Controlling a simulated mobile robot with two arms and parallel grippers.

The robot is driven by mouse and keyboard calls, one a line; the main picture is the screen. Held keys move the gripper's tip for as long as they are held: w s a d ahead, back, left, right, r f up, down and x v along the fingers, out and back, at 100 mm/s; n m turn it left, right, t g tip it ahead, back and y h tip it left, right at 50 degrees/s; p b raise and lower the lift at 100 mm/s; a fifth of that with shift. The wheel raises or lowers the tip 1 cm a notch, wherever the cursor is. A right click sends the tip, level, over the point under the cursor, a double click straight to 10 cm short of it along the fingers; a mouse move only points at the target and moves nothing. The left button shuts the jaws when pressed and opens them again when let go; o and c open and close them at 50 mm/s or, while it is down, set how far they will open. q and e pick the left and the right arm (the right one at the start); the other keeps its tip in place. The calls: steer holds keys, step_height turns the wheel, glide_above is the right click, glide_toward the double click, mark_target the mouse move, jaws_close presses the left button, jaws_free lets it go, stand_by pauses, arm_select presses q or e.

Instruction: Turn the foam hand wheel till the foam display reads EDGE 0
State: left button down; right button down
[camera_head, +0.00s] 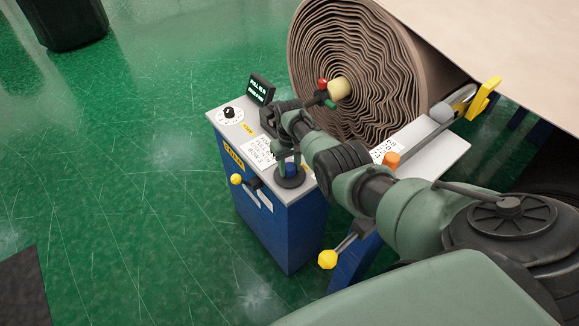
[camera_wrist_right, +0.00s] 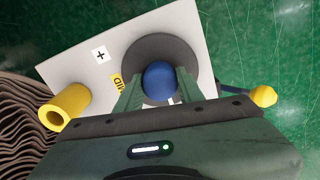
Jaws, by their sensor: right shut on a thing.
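The hand wheel is a dark disc (camera_head: 289,182) with a blue knob (camera_head: 291,169), on top of a blue cabinet with a grey top (camera_head: 223,126). In the right wrist view the wheel (camera_wrist_right: 140,50) lies under the gripper, with the blue knob (camera_wrist_right: 160,82) between the fingers. My right gripper (camera_head: 289,160) points down and is shut on this knob. A small black display (camera_head: 261,89) with two lines of pale green text stands at the cabinet top's far edge. Its text is too small to read surely. My left gripper is not in view.
Yellow-knobbed levers (camera_head: 236,180) (camera_head: 327,260) stick out in front.

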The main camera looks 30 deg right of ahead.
mark_target(289, 166)
steer(key=c, duration=0.9)
jaws_free()
steer(key=shift+r+p, duration=0.85)
steer(key=shift+r, duration=3.05)
